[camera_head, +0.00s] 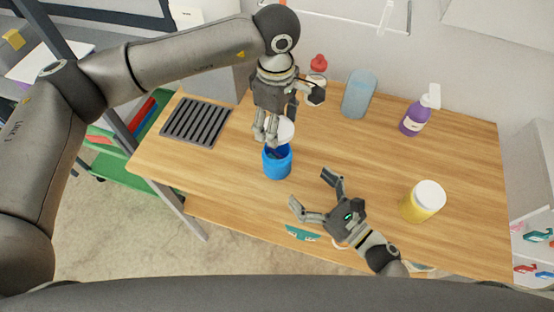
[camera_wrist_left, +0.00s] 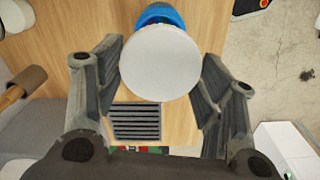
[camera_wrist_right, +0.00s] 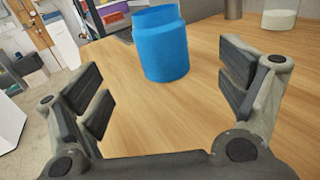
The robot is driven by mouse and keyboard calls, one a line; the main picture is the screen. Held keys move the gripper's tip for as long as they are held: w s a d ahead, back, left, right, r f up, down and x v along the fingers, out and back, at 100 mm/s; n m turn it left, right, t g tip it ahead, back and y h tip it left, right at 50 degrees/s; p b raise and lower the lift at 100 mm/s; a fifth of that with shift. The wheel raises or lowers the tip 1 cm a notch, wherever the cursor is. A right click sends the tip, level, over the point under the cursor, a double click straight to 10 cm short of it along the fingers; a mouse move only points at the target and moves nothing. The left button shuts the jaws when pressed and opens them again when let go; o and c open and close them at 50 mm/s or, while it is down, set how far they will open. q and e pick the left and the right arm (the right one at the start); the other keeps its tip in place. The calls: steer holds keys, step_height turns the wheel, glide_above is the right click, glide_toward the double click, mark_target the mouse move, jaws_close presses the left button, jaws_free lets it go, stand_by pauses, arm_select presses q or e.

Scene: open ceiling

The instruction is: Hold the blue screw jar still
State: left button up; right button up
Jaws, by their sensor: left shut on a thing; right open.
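The blue screw jar (camera_head: 277,163) stands upright on the wooden table with its top open. It also shows in the right wrist view (camera_wrist_right: 161,48), ahead of and between the spread fingers. My left gripper (camera_head: 266,134) is shut on a white round lid (camera_head: 284,131), just above the jar's mouth. In the left wrist view the lid (camera_wrist_left: 160,62) sits between the fingers and covers most of the jar (camera_wrist_left: 160,15). My right gripper (camera_head: 309,188) is open and empty, low at the jar's right front side and apart from it.
A yellow jar with a white lid (camera_head: 422,204) stands to the right. A purple pump bottle (camera_head: 413,122), a light blue tumbler (camera_head: 358,95) and a red-topped container (camera_head: 318,68) are at the back. A dark slotted tray (camera_head: 197,121) lies left. A teal item (camera_head: 302,233) is near the front edge.

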mark_target(287, 167)
steer(key=x, duration=1)
steer(key=shift+c, duration=0.5)
steer(key=c, duration=1.4)
arm_select(q)
steer(key=shift+f, duration=2.5)
